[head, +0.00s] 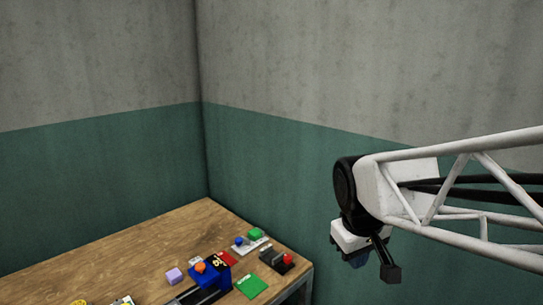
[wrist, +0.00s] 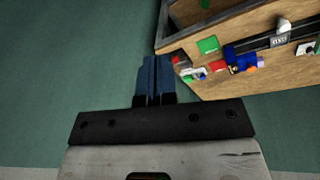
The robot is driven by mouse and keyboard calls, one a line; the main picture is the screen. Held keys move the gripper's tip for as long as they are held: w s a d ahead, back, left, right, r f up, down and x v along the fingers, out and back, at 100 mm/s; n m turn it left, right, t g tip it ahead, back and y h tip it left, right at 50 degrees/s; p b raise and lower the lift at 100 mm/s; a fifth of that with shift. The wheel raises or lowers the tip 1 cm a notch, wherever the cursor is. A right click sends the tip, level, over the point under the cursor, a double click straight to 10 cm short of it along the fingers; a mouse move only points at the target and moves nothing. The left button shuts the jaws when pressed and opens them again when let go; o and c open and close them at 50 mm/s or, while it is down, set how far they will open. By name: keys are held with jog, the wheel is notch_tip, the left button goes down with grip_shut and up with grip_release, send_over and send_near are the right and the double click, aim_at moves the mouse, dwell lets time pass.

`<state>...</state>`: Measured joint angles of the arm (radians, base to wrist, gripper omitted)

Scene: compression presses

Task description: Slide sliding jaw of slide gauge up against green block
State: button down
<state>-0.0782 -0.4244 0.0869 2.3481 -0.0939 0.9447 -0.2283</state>
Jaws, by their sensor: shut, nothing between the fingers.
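The slide gauge (head: 250,246) is a pale strip near the table's far right corner. A green block (head: 255,233) is at its far side, and a blue knob (head: 239,240), apparently on the sliding jaw, stands to the left of the block. The jaw itself is too small to make out, as is any gap to the block. The gauge also shows small in the wrist view (wrist: 191,73), right of my fingers. My gripper (head: 359,260) is shut and empty, off to the right of the table in the head view. Its blue fingers (wrist: 153,76) are together in the wrist view.
A dark device with a red ball (head: 287,258) stands right of the gauge. Walls rise behind the wooden table (head: 150,245).

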jog(key=s+d+f+m, duration=0.2)
jog(key=s+f+m, duration=0.1)
jog(key=s, duration=0.8)
jog(key=shift+s+d+f+m+y, duration=0.15)
jog(key=shift+s+m+y, duration=0.25)
jog(key=shift+m, duration=0.2)
jog(key=c, duration=1.8)
grip_release()
